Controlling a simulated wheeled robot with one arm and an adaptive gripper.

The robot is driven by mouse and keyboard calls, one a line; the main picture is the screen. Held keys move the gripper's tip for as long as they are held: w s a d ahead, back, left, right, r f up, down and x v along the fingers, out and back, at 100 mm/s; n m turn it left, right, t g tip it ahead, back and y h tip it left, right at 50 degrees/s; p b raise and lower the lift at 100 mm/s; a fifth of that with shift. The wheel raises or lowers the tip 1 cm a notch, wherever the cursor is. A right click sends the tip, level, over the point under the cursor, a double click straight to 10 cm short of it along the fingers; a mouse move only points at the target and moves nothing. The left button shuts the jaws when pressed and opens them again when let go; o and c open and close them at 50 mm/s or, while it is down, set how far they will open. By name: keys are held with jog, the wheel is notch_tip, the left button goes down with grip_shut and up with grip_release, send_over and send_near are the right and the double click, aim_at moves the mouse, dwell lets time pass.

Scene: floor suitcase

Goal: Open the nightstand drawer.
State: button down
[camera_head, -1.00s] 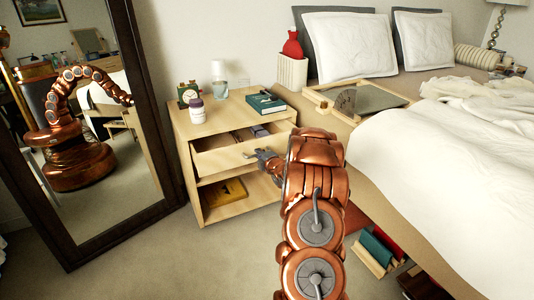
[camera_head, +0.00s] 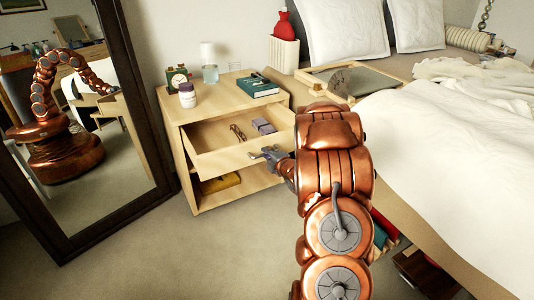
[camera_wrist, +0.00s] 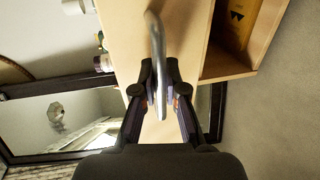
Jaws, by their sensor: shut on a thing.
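The light wood nightstand (camera_head: 222,103) stands between the mirror and the bed in the head view. Its upper drawer (camera_head: 222,161) is pulled out, and the inside shows. A purple-grey box (camera_head: 263,126) and a small brown item (camera_head: 238,132) lie in it. My gripper (camera_head: 268,154) is at the drawer front, shut on the metal handle. In the wrist view the silver curved handle (camera_wrist: 155,30) runs between the two dark fingers of my gripper (camera_wrist: 160,75). My arm hides the right end of the drawer front.
A clock (camera_head: 177,80), a white jar (camera_head: 187,97), a glass (camera_head: 210,74) and a green book (camera_head: 257,87) stand on the top. A yellow item (camera_head: 218,183) lies on the shelf below. The mirror (camera_head: 140,120) is left, the bed (camera_head: 440,150) right. Carpet is clear in front.

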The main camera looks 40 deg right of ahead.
jog(key=shift+a, duration=0.1)
jog(key=c, duration=1.2)
grip_release()
jog(key=shift+s, duration=0.1)
jog(key=v, duration=0.7)
jog(key=shift+s, duration=0.15)
